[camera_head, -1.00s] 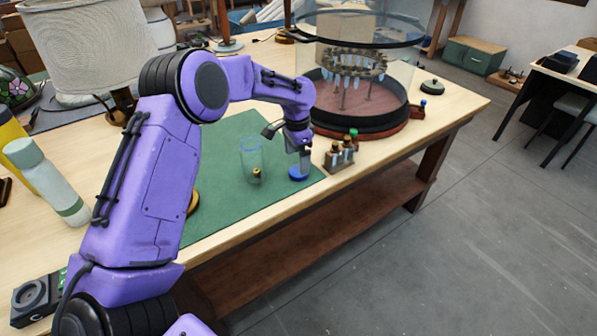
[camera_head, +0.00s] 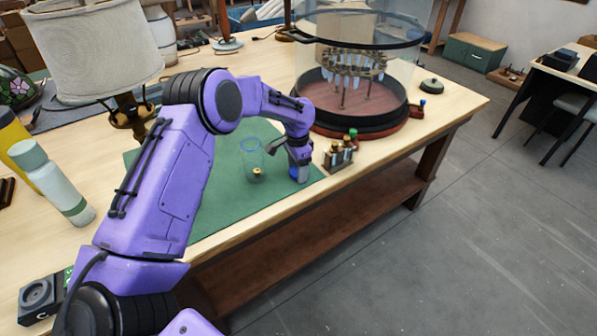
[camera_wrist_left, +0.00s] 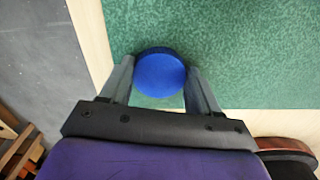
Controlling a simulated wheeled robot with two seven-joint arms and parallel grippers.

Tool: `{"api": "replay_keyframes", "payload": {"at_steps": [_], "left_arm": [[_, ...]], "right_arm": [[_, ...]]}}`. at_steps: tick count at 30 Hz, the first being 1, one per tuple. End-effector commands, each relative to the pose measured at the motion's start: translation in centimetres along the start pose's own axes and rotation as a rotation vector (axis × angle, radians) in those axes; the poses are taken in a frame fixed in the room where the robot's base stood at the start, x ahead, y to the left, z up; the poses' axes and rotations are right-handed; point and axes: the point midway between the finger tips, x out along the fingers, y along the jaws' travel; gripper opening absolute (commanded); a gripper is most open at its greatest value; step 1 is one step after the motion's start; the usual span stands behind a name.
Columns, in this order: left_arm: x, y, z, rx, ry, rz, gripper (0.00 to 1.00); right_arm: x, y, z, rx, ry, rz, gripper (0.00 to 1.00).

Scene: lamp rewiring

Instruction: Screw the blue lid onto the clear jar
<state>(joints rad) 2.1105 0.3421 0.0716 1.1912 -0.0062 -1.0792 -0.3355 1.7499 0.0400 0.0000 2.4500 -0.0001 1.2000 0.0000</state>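The blue lid (camera_head: 294,180) lies on the green mat near its right corner, mostly hidden by my left gripper (camera_head: 300,172). In the left wrist view the round blue lid (camera_wrist_left: 160,74) sits between the two grey fingers of my left gripper (camera_wrist_left: 161,82). One finger is on each side, very close to its rim; I cannot tell whether they press on it. The clear jar (camera_head: 251,155) stands upright and open-topped on the mat, just left of the gripper, with a small brass-coloured piece (camera_head: 257,171) showing at its bottom. My right gripper is not in view.
A small rack of bottles (camera_head: 338,157) stands right of the gripper, by the table edge. Behind it is a large glass-walled display (camera_head: 352,122). A lamp (camera_head: 92,50) and a pale bottle (camera_head: 50,182) stand at left. The green mat (camera_head: 225,200) is clear in front of the jar.

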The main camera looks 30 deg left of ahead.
Motion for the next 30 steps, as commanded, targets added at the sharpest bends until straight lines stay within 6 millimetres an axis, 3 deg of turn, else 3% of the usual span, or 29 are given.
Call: {"api": "replay_keyframes", "payload": {"at_steps": [13, 19, 26, 30], "left_arm": [[-0.3, 0.0, 0.0, 0.000, 0.001, -0.001, 0.34], [-3.1, 0.0, -0.2, 0.002, 0.005, -0.003, 0.34], [-9.2, 5.2, -0.5, 0.004, 0.002, -0.004, 0.34], [-10.7, 9.1, -0.8, 0.004, 0.001, -0.003, 0.34]], "right_arm": [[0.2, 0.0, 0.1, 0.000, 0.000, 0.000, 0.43], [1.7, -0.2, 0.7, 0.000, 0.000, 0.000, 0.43], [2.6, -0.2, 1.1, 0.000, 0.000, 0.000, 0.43], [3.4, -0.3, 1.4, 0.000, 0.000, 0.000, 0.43]]}}
